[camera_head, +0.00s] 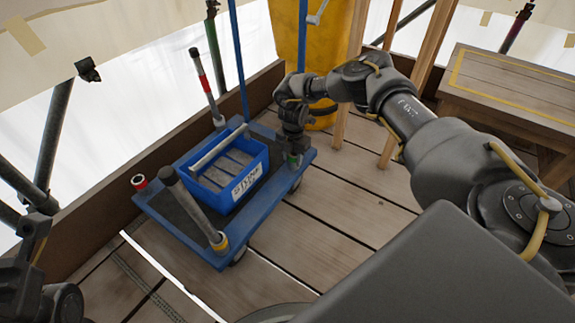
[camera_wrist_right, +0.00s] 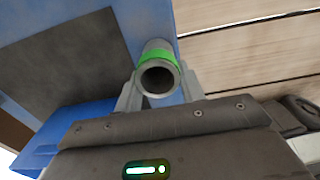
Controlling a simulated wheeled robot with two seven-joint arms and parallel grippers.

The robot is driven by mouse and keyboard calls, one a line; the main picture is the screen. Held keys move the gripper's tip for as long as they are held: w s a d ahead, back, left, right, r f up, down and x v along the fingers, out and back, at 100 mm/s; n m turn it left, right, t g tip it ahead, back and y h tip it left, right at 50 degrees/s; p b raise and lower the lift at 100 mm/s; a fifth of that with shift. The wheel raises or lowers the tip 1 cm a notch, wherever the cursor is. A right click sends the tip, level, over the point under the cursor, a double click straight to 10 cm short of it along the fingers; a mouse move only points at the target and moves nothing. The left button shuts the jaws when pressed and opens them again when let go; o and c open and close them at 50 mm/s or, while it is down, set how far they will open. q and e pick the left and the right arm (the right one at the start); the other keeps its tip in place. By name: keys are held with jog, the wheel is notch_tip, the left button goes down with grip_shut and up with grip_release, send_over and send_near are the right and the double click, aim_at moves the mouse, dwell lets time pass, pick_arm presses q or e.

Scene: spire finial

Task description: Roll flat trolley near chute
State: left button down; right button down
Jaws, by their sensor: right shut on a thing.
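The flat trolley (camera_head: 265,208) is a low blue platform with a dark mat and upright posts at its corners. It stands on the plank deck, left of the yellow chute (camera_head: 288,35), with a gap between them. My right gripper (camera_head: 293,152) is shut on the short grey post with a green band (camera_head: 294,160) at the trolley's right corner. In the right wrist view, the fingers (camera_wrist_right: 157,92) sit on both sides of this hollow post (camera_wrist_right: 155,55). My left gripper (camera_head: 38,228) is partly seen at the left edge; its jaws are unclear.
A blue bin (camera_head: 225,200) with a white label rides on the trolley. Wooden legs (camera_head: 345,95) stand beside the chute. A wooden bench (camera_head: 510,85) is at right. Bare planks (camera_head: 335,215) lie right of the trolley.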

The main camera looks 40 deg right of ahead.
jog(key=shift+d+f, duration=0.1)
jog(key=shift+d, duration=0.3)
jog(key=c, duration=1)
grip_release()
jog(key=shift+o, duration=1)
jog(key=shift+a, duration=0.1)
